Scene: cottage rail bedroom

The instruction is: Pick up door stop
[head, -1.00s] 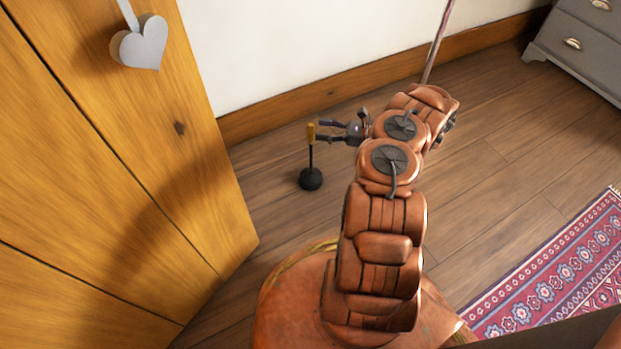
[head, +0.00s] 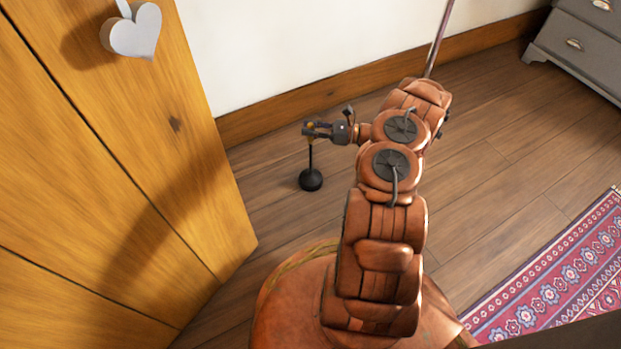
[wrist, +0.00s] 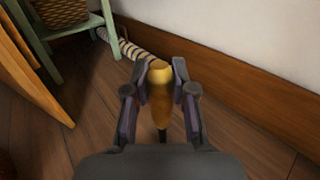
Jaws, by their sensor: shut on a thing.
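The door stop (head: 311,179) has a round black base, a thin dark upright rod and a yellow wooden handle. In the head view it stands upright, its base seeming to rest on the floor between the wooden door and the wall. My gripper (head: 314,130) reaches it from the right and is shut on the handle, hiding most of it. In the wrist view the yellow handle (wrist: 160,84) sits between the two fingers of my gripper (wrist: 160,92). The base is hidden in the wrist view.
A wooden door (head: 110,160) with a hanging grey heart (head: 138,32) stands to the left. A wall with a wooden skirting board (head: 290,106) runs behind. A patterned rug (head: 560,285) and grey drawers (head: 585,45) are to the right. The wrist view shows a green stand (wrist: 62,35) and a striped, tube-like thing (wrist: 128,46).

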